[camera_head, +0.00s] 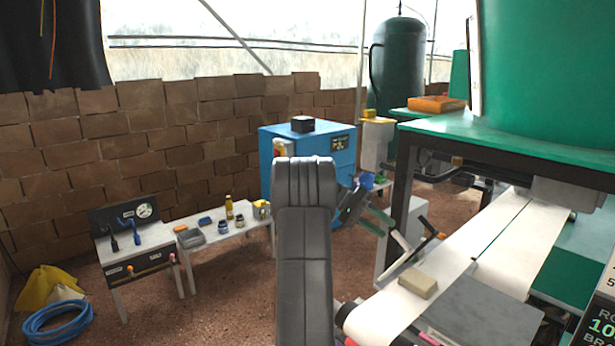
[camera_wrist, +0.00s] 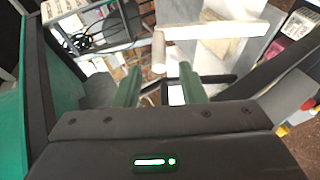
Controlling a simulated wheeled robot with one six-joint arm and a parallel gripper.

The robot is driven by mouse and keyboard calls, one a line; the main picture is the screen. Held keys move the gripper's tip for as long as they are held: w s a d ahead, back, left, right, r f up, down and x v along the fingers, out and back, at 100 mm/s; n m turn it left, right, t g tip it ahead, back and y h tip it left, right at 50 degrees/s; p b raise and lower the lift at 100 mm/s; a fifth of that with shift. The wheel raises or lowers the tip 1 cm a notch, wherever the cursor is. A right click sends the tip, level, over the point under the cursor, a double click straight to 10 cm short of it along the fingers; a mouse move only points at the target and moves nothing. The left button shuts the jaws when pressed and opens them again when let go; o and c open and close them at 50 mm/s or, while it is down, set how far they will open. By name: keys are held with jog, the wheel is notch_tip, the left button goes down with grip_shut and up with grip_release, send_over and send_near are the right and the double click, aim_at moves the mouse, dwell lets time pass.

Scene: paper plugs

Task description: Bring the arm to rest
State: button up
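My gripper (camera_wrist: 160,76) shows in the wrist view with its two green fingers apart and nothing between them. A pale rod (camera_wrist: 210,32) with a short upright end piece lies beyond the fingertips, apart from them as far as I can tell. In the head view my grey arm stands upright in the middle of the picture. My wrist reaches out to its right, in front of the blue cabinet (camera_head: 300,148).
A pale strip (camera_head: 520,235) with a tan block (camera_head: 417,283) runs along the right, beside the green-topped bench (camera_head: 500,140). Two low tables (camera_head: 225,232) with tools and small jars stand at the left. A blue hose (camera_head: 57,318) lies on the floor at the far left.

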aim_at(400, 238)
jog(key=p+x, duration=0.1)
jog(key=x, duration=0.4)
jog(key=shift+s+d, duration=0.15)
jog(key=shift+s+d+f+b, duration=0.2)
jog(key=shift+f+b, duration=0.05)
jog(key=shift+b, duration=0.2)
jog(key=shift+s+d+f+t+y, duration=0.1)
jog(key=shift+s+d+t+y, duration=0.15)
jog(key=shift+s+t+y, duration=0.25)
jog(key=shift+d, duration=0.1)
